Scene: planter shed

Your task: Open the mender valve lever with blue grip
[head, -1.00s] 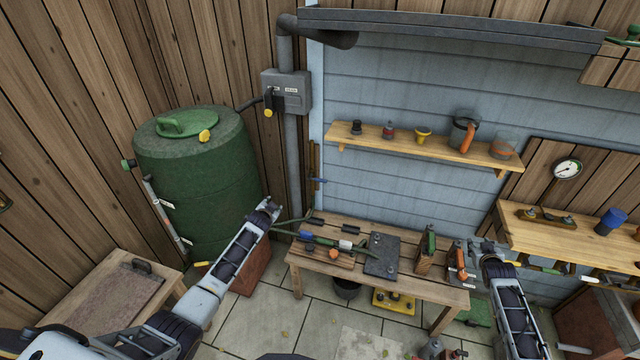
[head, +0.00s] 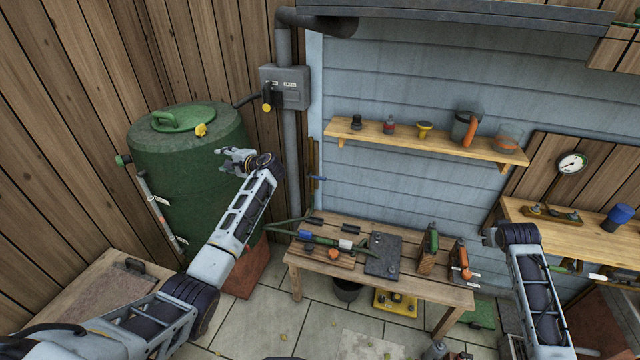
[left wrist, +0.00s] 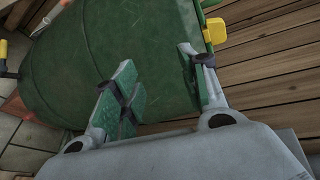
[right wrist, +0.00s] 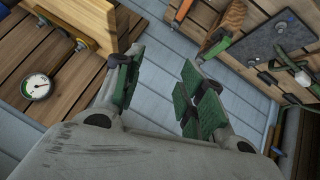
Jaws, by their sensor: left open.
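A small blue grip (head: 305,234) shows beside a green hose (head: 325,242) on the wooden workbench; it is too small to make out its lever clearly. My left gripper (head: 232,160) is open and empty in front of the green water barrel (head: 190,165), well up and left of the bench. In the left wrist view its fingers (left wrist: 160,75) are apart with the barrel behind them. My right gripper (head: 488,236) is beside the bench's right end. In the right wrist view its fingers (right wrist: 155,72) are apart with nothing between them.
The workbench (head: 345,272) also holds a dark plate (head: 383,255) and orange-handled tools (head: 462,260). A grey box with a yellow-tipped lever (head: 267,100) is on the downpipe. A wall shelf (head: 400,141) hangs above the bench. Open air lies between my arms.

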